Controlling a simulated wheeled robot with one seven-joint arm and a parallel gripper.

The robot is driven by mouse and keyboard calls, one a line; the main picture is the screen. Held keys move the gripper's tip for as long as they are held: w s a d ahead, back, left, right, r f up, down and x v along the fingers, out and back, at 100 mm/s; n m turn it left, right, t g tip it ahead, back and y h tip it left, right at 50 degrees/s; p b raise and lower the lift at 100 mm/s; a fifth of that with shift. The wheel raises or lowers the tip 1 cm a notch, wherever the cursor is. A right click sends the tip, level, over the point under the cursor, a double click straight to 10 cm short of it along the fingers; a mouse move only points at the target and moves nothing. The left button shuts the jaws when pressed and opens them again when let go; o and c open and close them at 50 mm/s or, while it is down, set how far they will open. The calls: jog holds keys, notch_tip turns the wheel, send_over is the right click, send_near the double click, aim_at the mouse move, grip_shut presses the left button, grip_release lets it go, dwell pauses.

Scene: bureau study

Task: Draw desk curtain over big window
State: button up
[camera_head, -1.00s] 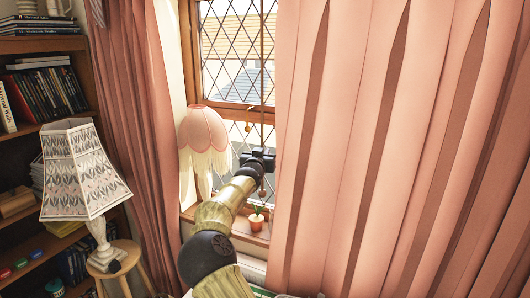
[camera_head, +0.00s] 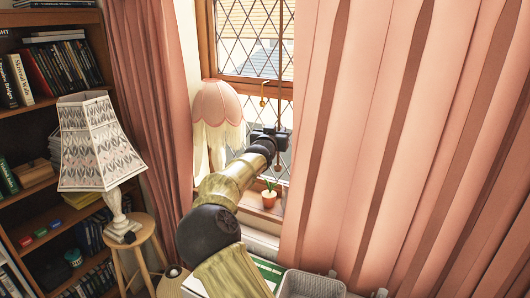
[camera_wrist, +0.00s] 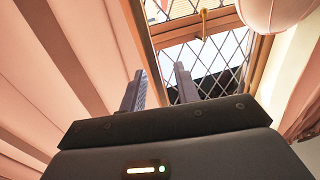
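A wide pink pleated curtain (camera_head: 400,130) covers the right side of the window (camera_head: 257,45) in the head view. Another pink curtain (camera_head: 150,110) hangs bunched at the window's left. The leaded panes between them are uncovered. My gripper (camera_head: 274,136) is in front of the lower panes, just left of the right curtain's edge. In the wrist view my gripper (camera_wrist: 160,68) has its two fingers apart with no cloth between them. The right curtain fills the left of the wrist view (camera_wrist: 60,70). Whether the fingers touch it cannot be told.
A fringed pink lamp (camera_head: 216,105) stands left of my gripper, close to my arm. A small potted plant (camera_head: 269,198) is on the sill below. A patterned lamp (camera_head: 98,150) on a stool, a bookshelf and a grey basket (camera_head: 310,285) are nearby.

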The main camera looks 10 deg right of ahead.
jog(key=b+v, duration=0.4)
jog(key=v, duration=0.9)
jog(key=shift+s+a+b, duration=0.15)
jog(key=shift+a+b, duration=0.05)
jog(key=shift+b, duration=0.1)
jog(key=s+d+f+g+y, duration=0.1)
jog(key=s+d+f+g, duration=0.2)
jog(key=f, duration=0.4)
jog(key=s+d+f+g+y, duration=0.1)
jog(key=s+d+f+g, duration=0.1)
jog(key=d+f, duration=0.35)
jog(key=s+d+f+g+y, duration=0.1)
jog(key=s+d+f+g, duration=0.15)
jog(key=f, duration=0.65)
jog(key=s+a+f+n+g+y, duration=0.1)
jog(key=s+a+f+g, duration=0.1)
jog(key=s, duration=0.7)
jog(key=s+a+f+n+g+y, duration=0.2)
jog(key=s+f, duration=0.1)
jog(key=s, duration=0.6)
jog(key=s+a+f+n+g+y, duration=0.1)
jog(key=s+a+f+n+g, duration=0.1)
jog(key=s, duration=0.7)
jog(key=shift+a+f+y, duration=0.25)
jog(key=shift+a+y, duration=0.05)
jog(key=shift+a, duration=0.25)
